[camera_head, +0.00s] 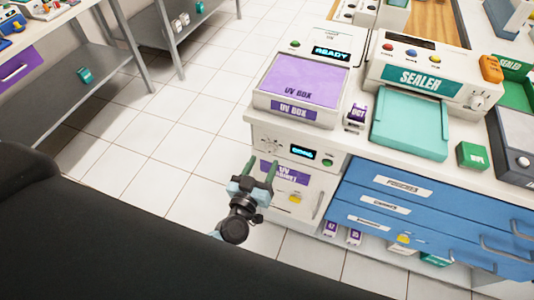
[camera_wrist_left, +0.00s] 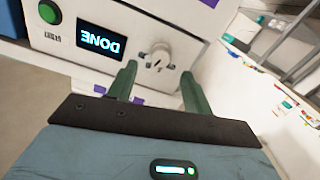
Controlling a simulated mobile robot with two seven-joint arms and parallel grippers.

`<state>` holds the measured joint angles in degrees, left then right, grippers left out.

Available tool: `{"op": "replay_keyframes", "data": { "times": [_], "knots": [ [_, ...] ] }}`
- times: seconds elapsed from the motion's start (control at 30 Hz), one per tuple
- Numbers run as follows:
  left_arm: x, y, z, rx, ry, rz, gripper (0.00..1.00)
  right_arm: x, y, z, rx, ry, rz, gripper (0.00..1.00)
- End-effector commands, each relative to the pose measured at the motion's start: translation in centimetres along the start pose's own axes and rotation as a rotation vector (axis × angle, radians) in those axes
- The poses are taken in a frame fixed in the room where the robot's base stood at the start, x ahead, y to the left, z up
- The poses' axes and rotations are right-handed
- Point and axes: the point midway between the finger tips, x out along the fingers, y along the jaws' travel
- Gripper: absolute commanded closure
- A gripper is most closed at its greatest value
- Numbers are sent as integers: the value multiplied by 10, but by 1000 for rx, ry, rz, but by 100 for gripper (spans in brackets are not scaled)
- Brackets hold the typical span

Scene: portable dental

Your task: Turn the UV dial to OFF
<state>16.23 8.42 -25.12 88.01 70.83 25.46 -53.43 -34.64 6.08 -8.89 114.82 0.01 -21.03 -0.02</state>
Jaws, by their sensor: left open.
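The UV dial (camera_wrist_left: 157,60) is a small white round knob with a raised grip, on the white front panel of the UV cabinet. In the head view the dial (camera_head: 269,148) is small, left of the lit display (camera_head: 302,152). In the left wrist view, which is turned over, the display (camera_wrist_left: 100,41) reads DONE. My left gripper (camera_head: 260,166) is open in front of the panel, below the dial. In the left wrist view its green fingers (camera_wrist_left: 158,75) stand on either side of the dial, apart from it; whether they touch the panel cannot be told. My right gripper is out of view.
A green button (camera_wrist_left: 49,12) sits beyond the display. The cabinet door (camera_head: 290,197) is below, with a purple label. Above, on the white counter, stand the UV box (camera_head: 302,80) and the sealer (camera_head: 425,72). Blue drawers (camera_head: 400,210) are to the right. Tiled floor is open to the left.

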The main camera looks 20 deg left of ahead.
Motion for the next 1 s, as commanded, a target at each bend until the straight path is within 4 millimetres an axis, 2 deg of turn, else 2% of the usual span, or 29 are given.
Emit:
{"op": "replay_keyframes", "data": {
  "times": [0.1,0.3,0.7,1.0],
  "knots": [
    [19,0,0,1,1,1,50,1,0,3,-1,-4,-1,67],
    [38,0,2,1,-2,1,50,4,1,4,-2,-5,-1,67],
    [44,0,1,0,-1,1,50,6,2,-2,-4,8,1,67],
    [44,0,1,0,-1,1,89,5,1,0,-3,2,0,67]
  ]
}}
